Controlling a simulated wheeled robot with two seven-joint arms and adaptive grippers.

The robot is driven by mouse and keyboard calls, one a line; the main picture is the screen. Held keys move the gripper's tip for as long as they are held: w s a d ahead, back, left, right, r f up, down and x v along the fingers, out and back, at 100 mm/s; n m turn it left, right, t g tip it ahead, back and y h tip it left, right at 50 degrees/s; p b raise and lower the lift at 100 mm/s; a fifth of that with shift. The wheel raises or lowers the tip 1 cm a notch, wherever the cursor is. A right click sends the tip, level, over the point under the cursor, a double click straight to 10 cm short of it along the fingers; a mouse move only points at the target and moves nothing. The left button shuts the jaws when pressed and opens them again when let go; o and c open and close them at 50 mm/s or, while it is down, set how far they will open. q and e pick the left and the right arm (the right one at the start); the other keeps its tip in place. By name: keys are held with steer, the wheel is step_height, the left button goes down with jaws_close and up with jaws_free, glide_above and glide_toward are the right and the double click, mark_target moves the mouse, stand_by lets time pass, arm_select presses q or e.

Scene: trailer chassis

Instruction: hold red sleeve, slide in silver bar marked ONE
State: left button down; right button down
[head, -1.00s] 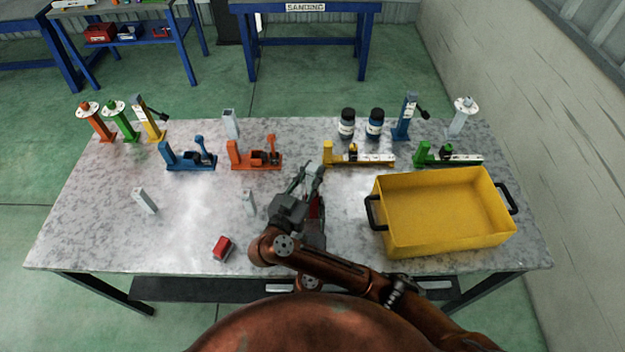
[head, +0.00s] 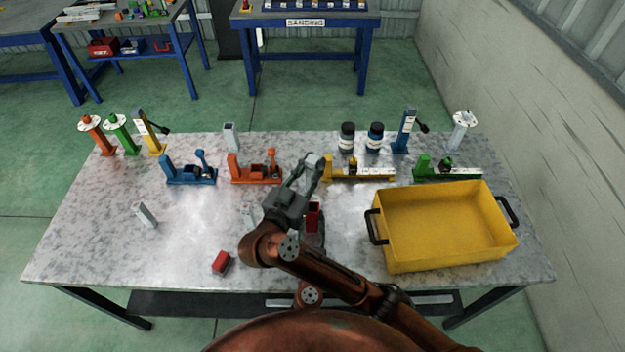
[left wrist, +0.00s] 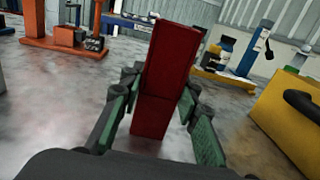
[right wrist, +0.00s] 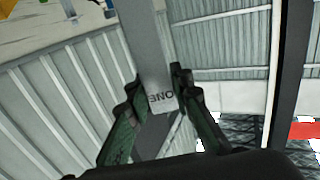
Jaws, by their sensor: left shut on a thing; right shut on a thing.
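The red sleeve (left wrist: 168,75) stands between the fingers of my left gripper (left wrist: 160,110), which is shut on it. In the head view the sleeve (head: 313,217) shows right of my right arm; the left gripper there is mostly hidden. My right gripper (right wrist: 155,95) is shut on the silver bar (right wrist: 148,45), whose end near the jaws bears the word ONE. In the head view the right gripper (head: 307,178) holds the bar (head: 312,168) above and beyond the sleeve, apart from it in the picture. The sleeve's inside is not clear.
A yellow bin (head: 445,260) stands at the right of the table. Clamp tools, including an orange one (head: 255,175) and a yellow one (head: 362,174), line the back. Loose grey bars (head: 145,215) and a red block (head: 221,262) lie at the left. The front left is mostly clear.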

steer(key=shift+r, duration=0.5)
step_height(320, 180, down, 10)
steer(key=shift+r, duration=0.15)
steer(key=shift+f, duration=0.2)
steer(key=c, duration=1.7)
jaws_free()
